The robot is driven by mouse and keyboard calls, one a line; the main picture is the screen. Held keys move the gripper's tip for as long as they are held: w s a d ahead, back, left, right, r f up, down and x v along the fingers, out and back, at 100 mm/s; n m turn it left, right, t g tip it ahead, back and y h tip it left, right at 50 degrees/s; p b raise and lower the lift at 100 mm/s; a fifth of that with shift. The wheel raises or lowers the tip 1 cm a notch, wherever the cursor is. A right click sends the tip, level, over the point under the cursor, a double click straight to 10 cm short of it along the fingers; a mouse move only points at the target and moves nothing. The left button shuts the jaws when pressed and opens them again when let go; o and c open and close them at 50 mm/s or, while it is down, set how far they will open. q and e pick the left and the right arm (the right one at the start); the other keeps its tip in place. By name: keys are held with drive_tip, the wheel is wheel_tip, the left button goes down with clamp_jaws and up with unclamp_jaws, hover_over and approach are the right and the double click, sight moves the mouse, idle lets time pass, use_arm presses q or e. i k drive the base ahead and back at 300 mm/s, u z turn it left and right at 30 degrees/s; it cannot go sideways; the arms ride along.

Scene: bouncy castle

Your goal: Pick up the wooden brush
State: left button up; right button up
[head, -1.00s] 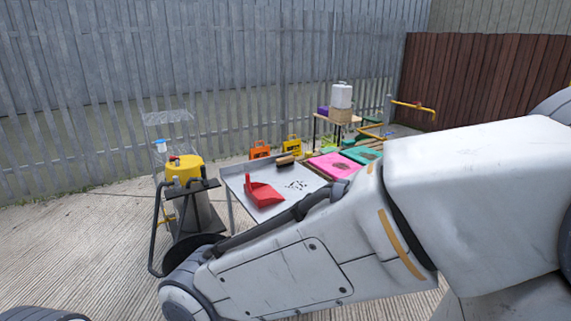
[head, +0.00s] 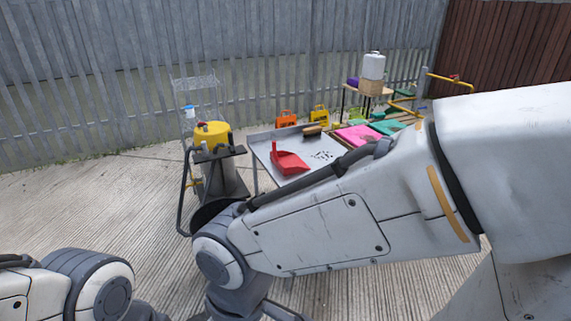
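The wooden brush (head: 313,130) lies at the far edge of a grey metal table (head: 263,151). It has a light wooden top and dark bristles. A red dustpan (head: 289,160) lies on the same table, to the left of and nearer than the brush. My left arm shows only at the lower left. Neither gripper's fingertips can be made out.
A yellow-topped vacuum (head: 212,135) with a black hose stands left of the table. Orange and yellow boxes (head: 287,117) stand behind it. Pink and teal pads (head: 358,136) lie to the right. A metal fence closes the back. Concrete floor at left is clear.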

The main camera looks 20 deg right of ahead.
sight(312, 131)
drive_tip(key=z, duration=0.3)
drive_tip(key=k, duration=0.35)
drive_tip(key=z, duration=1.9)
drive_tip(key=i, duration=2.75)
drive_tip(key=u, duration=1.05)
drive_tip(key=i, duration=0.7)
drive_tip(key=u, duration=1.4)
drive_tip(key=i, duration=0.95)
drive_tip(key=u, duration=0.15)
